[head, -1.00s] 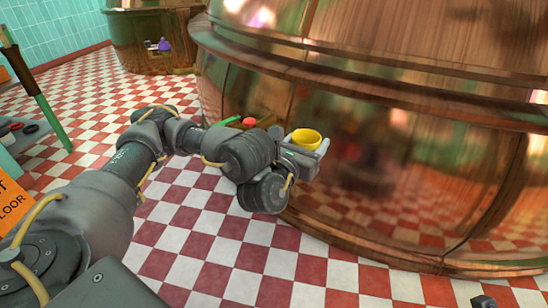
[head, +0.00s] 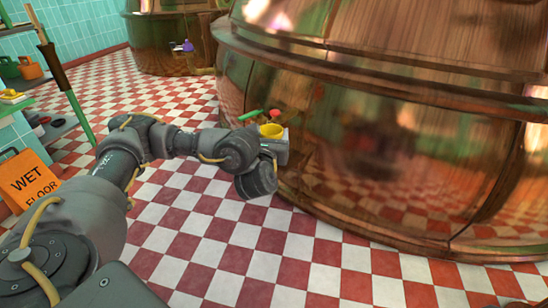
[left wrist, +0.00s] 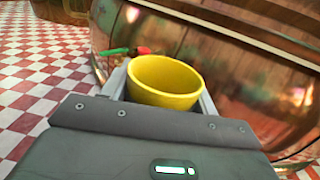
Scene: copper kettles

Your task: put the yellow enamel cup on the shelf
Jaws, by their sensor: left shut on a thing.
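The yellow enamel cup (head: 271,131) is held upright at the end of my left arm, in front of the big copper kettle. It shows large in the left wrist view (left wrist: 165,82), between the fingers of my left gripper (left wrist: 163,88). My left gripper (head: 281,141) is shut on the cup. The cup looks empty inside. At the left edge, a shelf unit (head: 62,128) with several items on it is partly in view. My right gripper is not in view.
The copper kettle (head: 400,130) fills the right side. An orange wet floor sign (head: 28,180) stands at left, near a green-and-brown pole (head: 72,90). Another copper kettle (head: 165,40) stands further back. Checkered floor (head: 180,215) between is clear.

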